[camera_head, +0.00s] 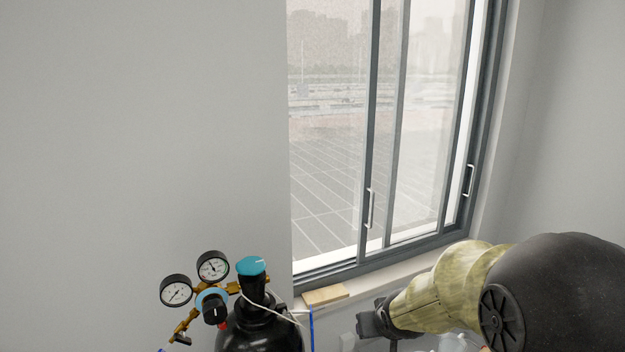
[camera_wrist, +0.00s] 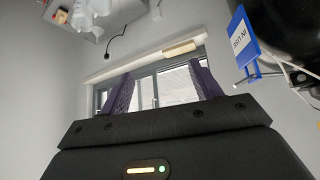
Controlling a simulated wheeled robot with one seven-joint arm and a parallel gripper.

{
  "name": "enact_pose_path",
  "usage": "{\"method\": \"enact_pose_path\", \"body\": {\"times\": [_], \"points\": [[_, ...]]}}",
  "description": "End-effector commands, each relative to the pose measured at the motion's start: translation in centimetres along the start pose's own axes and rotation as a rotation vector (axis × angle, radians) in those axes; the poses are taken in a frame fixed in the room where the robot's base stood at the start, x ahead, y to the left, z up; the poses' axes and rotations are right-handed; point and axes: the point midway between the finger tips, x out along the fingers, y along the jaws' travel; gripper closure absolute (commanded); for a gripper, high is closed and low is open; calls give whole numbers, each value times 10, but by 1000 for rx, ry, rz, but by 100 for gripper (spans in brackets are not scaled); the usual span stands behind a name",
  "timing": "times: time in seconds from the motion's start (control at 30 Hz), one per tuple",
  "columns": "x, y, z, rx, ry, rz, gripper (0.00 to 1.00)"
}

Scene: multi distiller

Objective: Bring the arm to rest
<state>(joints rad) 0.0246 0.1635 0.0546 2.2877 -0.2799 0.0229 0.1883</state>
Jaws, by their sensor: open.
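My gripper shows in the wrist view (camera_wrist: 162,82) with its two dark purple fingers spread apart and nothing between them. The window frame and sill lie behind the fingers. In the head view my arm reaches in from the lower right, and the dark end of it is near the window sill. The fingers are not clear there.
A black gas cylinder (camera_head: 262,332) with gauges (camera_head: 213,267) stands at the lower left. A blue tag (camera_wrist: 244,42) hangs by it. A wooden block (camera_head: 325,295) lies on the sill (camera_head: 357,284) below the window (camera_head: 345,130). Clear glassware (camera_wrist: 95,12) shows at the wrist view's upper left.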

Motion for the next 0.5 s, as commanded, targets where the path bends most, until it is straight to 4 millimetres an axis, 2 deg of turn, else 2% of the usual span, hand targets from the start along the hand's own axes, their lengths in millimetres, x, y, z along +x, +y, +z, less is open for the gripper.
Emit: {"method": "enact_pose_path", "body": {"times": [0.03, 0.1, 0.23, 0.33, 0.5], "points": [[-10, 1, 31, 18, -76, 11, 37], [-23, 2, 72, 44, -184, 18, 37], [-47, -3, 133, 87, -348, 10, 37], [-59, -6, 159, 107, -418, -2, 37], [-62, -7, 167, 112, -442, -6, 37]]}}
